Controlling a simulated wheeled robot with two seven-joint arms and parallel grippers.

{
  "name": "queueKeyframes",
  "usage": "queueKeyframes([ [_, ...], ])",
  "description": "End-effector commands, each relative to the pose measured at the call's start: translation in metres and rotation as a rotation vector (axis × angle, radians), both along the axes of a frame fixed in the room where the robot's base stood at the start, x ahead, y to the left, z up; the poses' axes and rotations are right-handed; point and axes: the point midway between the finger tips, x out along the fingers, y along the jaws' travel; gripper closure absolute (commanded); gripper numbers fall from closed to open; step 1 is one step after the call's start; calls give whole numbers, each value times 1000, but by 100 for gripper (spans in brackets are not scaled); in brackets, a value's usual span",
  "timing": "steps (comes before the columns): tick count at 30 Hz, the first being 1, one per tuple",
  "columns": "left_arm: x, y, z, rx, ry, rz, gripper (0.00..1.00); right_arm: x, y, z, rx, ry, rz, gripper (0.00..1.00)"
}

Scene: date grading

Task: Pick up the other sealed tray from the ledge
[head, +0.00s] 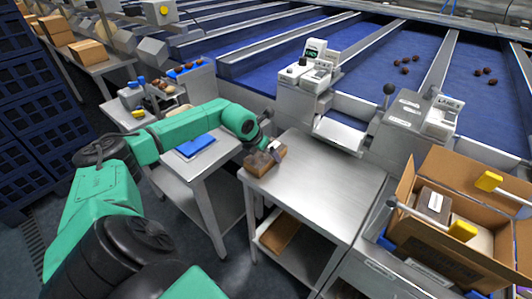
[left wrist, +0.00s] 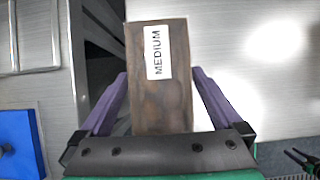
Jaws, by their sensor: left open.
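A brown sealed tray (head: 265,160) with a clear top lies at the left corner of the steel table (head: 320,185). In the left wrist view the tray (left wrist: 160,100) carries a white label reading MEDIUM. My left gripper (head: 268,146) is over it, open. Its two purple fingers (left wrist: 160,85) stand on either side of the tray, with a visible gap on the right. Contact on the left side is unclear. Another tray with a white label (head: 433,204) lies inside the open cardboard box (head: 478,222) at the right.
A weighing unit (head: 305,80) and a sealing machine (head: 405,120) stand behind the table. A blue pad (head: 195,145) lies on the side table at left. The middle of the steel table is clear. A brown carton (head: 278,232) lies on the lower shelf.

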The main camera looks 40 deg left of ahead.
Motion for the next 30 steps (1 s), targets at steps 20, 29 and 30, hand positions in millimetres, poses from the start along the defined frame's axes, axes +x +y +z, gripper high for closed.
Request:
queueKeyframes([
  [20,0,1,6,1,-3,1,75,-7,-1,-3,-2,12,1,50],
  [29,2,1,77,1,-12,1,75,-7,-1,-17,-2,12,1,50],
  [30,1,0,94,0,-13,1,75,-7,-1,-19,-2,12,1,50],
])
